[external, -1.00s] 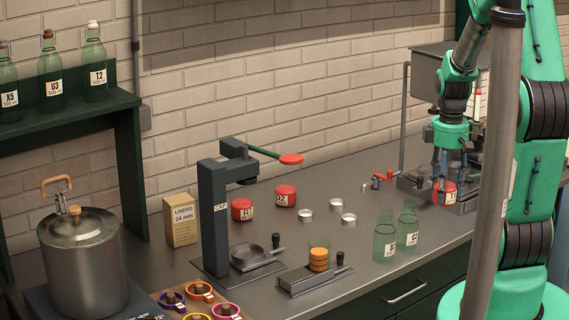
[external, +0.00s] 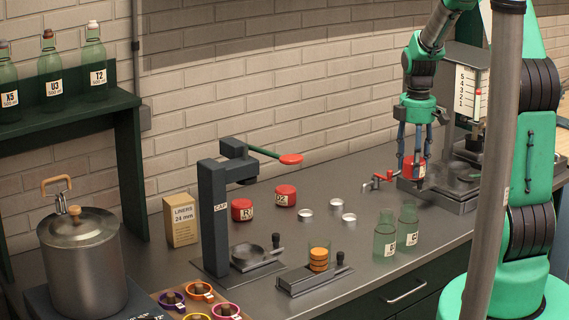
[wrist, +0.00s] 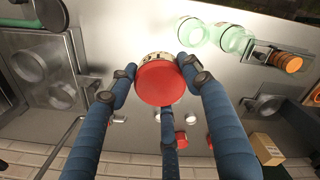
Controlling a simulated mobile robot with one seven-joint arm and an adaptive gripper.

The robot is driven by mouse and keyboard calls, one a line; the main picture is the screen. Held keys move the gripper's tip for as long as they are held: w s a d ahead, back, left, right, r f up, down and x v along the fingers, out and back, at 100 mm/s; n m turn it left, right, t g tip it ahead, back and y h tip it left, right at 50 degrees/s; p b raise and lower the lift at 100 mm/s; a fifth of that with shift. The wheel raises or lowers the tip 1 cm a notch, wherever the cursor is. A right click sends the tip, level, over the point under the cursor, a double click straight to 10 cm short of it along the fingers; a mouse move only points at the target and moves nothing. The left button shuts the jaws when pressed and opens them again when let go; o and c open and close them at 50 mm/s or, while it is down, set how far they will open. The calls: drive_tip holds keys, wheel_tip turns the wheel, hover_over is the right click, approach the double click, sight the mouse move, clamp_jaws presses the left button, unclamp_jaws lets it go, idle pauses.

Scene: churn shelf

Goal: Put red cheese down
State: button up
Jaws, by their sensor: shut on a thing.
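The held red cheese (wrist: 160,84) is a round red block with a pale labelled side, and it sits between the fingers in the wrist view. My gripper (external: 413,168) is shut on it and holds it above the counter near the filling machine's red-handled tap; the fingers partly hide it. Two more red cheeses with white labels stand apart on the counter, one (external: 242,210) at the left and one (external: 285,196) to its right.
The grey counter (external: 370,260) has free room at its front. Two green bottles (external: 386,238) stand below my gripper to the left. Small metal lids (external: 349,219) lie nearby. A capping press (external: 214,215), liner box (external: 181,220) and metal machine (external: 460,200) stand around.

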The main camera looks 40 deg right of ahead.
drive_tip(key=w+a+f+n+p, duration=0.15)
drive_tip(key=w+n, duration=0.35)
drive_tip(key=w, duration=0.7)
drive_tip(key=w+a+n+p, duration=0.2)
drive_tip(key=w+n, duration=0.2)
drive_tip(key=w, duration=0.7)
drive_tip(key=f, duration=1.1)
drive_tip(key=shift+w+a+f, duration=0.2)
drive_tip(key=shift+w+f, duration=0.05)
drive_tip(key=shift+w, duration=0.1)
drive_tip(key=shift+w+d+f+p, duration=0.2)
drive_tip(key=shift+w+d, duration=0.55)
drive_tip(key=shift+w, duration=1.8)
drive_tip(key=shift+w+d+f, duration=0.3)
drive_tip(key=shift+w+d, duration=0.45)
drive_tip(key=shift+w, duration=1.75)
drive_tip(key=shift+w+d+f+p, duration=0.2)
drive_tip(key=shift+w+d, duration=0.55)
drive_tip(key=shift+w, duration=1.8)
drive_tip(key=shift+f, duration=0.1)
drive_tip(key=shift+f, duration=1.7)
drive_tip(key=shift+f, duration=0.15)
